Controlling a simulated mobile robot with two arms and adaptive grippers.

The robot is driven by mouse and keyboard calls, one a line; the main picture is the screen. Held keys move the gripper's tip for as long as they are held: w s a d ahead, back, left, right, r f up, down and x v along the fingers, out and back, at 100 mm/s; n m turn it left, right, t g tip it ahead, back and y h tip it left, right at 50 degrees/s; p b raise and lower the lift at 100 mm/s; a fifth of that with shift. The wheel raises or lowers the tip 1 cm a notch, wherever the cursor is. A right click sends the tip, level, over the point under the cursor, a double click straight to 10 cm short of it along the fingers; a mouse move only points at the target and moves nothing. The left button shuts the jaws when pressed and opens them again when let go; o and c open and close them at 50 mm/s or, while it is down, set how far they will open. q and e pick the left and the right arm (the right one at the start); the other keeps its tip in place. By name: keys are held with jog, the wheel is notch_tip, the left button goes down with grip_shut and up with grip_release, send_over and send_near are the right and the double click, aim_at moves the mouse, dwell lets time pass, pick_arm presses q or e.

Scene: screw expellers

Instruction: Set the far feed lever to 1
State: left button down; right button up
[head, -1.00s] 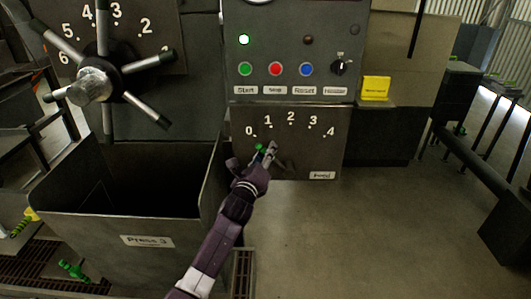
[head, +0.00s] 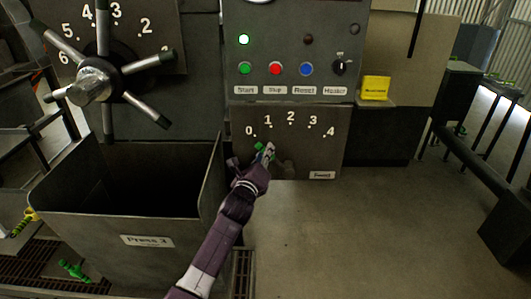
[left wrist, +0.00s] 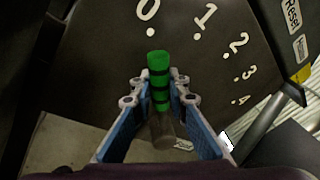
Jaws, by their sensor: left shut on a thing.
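The feed lever (left wrist: 158,62) has a green grip with dark bands and a grey shaft. It stands in front of a dark dial panel (head: 330,155) numbered 0 to 4. In the left wrist view its tip lies just below and slightly right of the 0 (left wrist: 148,10), left of the 1 (left wrist: 205,15). My left gripper (left wrist: 158,92) has a finger on each side of the green grip and is shut on it. In the head view my left gripper (head: 265,153) covers most of the lever, and a little green shows beside it. My right gripper is not in view.
Above the dial is a control panel (head: 290,50) with green, red and blue buttons and a knob. An open bin (head: 147,225) labelled Press 3 stands left of my left arm. A spoked handwheel (head: 93,84) is above it.

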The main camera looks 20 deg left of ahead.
pick_arm(q)
jog(key=d+r+m+p, duration=0.1)
jog(key=p, duration=0.1)
jog(key=d+r+m+p, duration=0.1)
jog(key=p, duration=0.1)
jog(key=shift+w+r+m+g, duration=0.15)
jog(key=shift+w+m+g, duration=0.15)
jog(key=shift+g, duration=0.1)
jog(key=shift+w+d+m+p, duration=0.15)
jog(key=shift+d+m+p, duration=0.5)
jog(key=shift+p, duration=0.1)
jog(key=c, duration=1.8)
grip_release()
jog(key=shift+c, duration=0.2)
jog(key=s+r, duration=0.1)
jog(key=s, duration=1.1)
jog(key=shift+d, duration=0.25)
